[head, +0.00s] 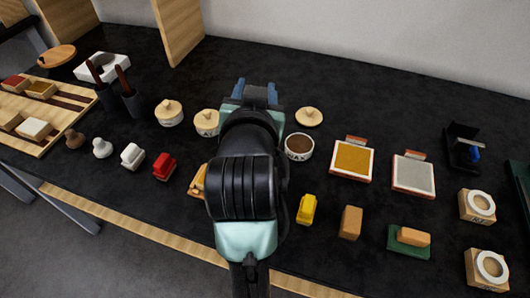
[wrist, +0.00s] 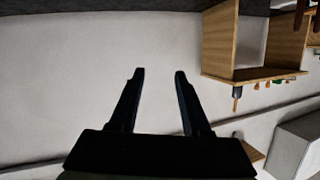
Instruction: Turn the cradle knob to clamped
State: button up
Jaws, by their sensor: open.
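My gripper (head: 257,92) is raised above the middle of the dark bench in the head view, with my arm in front of it. In the wrist view my gripper (wrist: 158,100) has two dark fingers apart with nothing between them, facing a pale wall. A small black stand (head: 463,140) with a blue part (head: 475,154) is at the right back of the bench, well apart from my gripper. It may be the cradle, but I cannot make out a knob or its setting. My arm hides part of the bench's middle.
Two wooden blocks with white rings (head: 482,203) (head: 490,268) stand at the right. Square gold (head: 353,160) and grey (head: 413,174) pads, lidded pots (head: 169,112) and small coloured blocks (head: 307,209) cover the bench. A wooden shelf (wrist: 255,45) shows in the wrist view.

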jog(key=s+f+m+g+h+p, duration=0.15)
jog(key=s+f+g+p, duration=0.35)
jog(key=s+g+p, duration=1.25)
jog(key=w+f+t+p, duration=0.2)
jog(key=w+f, duration=0.1)
jog(key=f, duration=0.1)
jog(key=w+d+f+t+p, duration=0.1)
jog(key=w+f+t, duration=0.1)
jog(key=w+f, duration=0.1)
jog(key=w+f+t+p, duration=0.2)
jog(key=w+f, duration=0.1)
jog(key=f, duration=0.2)
jog(key=shift+w+d+t+p, duration=0.25)
jog(key=shift+d+t+p, duration=0.05)
jog(key=shift+t+p, duration=0.05)
grip_shut()
